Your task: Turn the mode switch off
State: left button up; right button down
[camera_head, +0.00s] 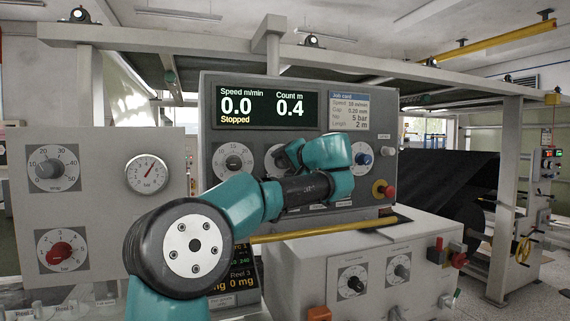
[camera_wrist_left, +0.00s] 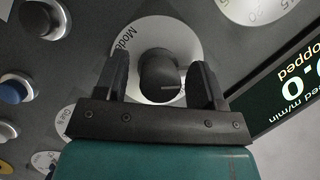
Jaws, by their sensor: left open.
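The mode switch is a dark round knob (camera_wrist_left: 158,72) on a white plate marked "Mode" in the left wrist view, where it appears turned over. A short pale line on its face points to the right of that picture. My left gripper (camera_wrist_left: 163,78) is open, with one black finger on each side of the knob. I cannot tell whether either finger touches it. In the head view the white plate (camera_head: 270,163) shows only in part, and my left wrist hides most of the switch. My right gripper is not in view.
A speed dial (camera_head: 233,161) sits left of the switch; a blue button (camera_head: 363,158) and red emergency knob (camera_head: 388,191) sit to the right. The display (camera_head: 265,108) above reads 0.0 and "Stopped". A yellow bar (camera_head: 310,233) crosses below the panel.

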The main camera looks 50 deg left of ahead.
pick_arm(q)
jog(key=shift+c, duration=0.4)
jog(key=c, duration=0.8)
jog(key=shift+c, duration=0.2)
jog(key=shift+m, duration=0.4)
jog(key=m+y, duration=0.1)
jog(key=m, duration=0.1)
jog(key=shift+m+g, duration=0.4)
jog(key=shift+m+y, duration=1.1)
jog(key=shift+m, duration=1)
jog(key=o, duration=0.9)
